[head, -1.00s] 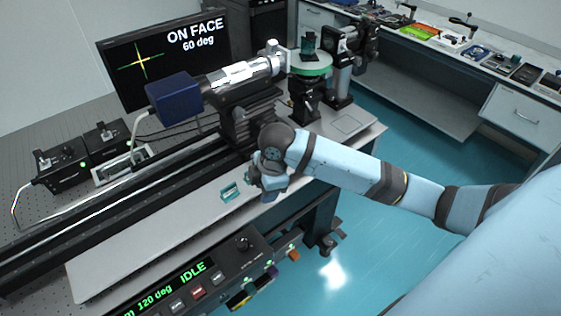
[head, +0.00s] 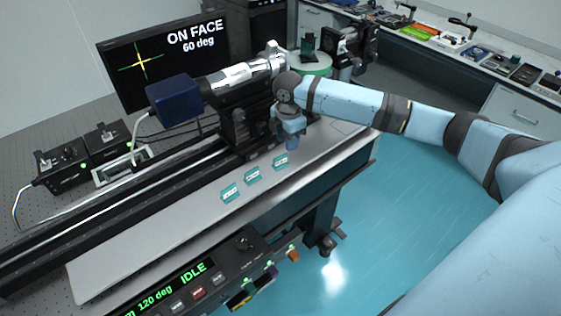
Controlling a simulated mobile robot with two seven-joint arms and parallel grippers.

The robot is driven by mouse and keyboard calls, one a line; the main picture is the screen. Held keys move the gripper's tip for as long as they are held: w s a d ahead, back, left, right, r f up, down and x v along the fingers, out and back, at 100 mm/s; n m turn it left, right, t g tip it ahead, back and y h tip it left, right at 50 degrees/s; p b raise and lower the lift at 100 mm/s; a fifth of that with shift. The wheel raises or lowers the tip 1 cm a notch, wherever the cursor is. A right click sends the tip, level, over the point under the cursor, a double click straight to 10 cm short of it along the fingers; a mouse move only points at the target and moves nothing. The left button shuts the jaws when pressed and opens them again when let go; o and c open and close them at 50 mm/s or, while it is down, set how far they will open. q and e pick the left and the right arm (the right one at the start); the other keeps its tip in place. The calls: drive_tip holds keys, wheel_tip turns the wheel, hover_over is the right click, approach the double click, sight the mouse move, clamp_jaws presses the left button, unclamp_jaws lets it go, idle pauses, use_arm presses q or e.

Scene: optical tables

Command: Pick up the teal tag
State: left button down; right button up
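Three small teal tags with white labels stand in a row on the light grey bench strip: a left one (head: 230,193), a middle one (head: 252,176) and a right one (head: 281,162). My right gripper (head: 291,148) points down just behind and to the right of the right tag, apparently above the strip. Its fingertips are small and dark, so I cannot see their gap or anything between them. My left gripper is not in view.
A black rail with a blue-ended camera (head: 174,100) runs behind the strip. A green-rimmed round stage (head: 315,66) stands beyond my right wrist. A control box (head: 200,283) reading IDLE sits in front. The strip left of the tags is clear.

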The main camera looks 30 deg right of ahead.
sight(285, 155)
drive_tip(key=shift+w+f+p, duration=0.2)
drive_tip(key=shift+f+p, duration=0.05)
drive_tip(key=shift+f, duration=1.45)
drive_tip(key=shift+w+f+p, duration=0.15)
drive_tip(key=shift+f+p, duration=0.05)
drive_tip(key=shift+f, duration=1.5)
clamp_jaws()
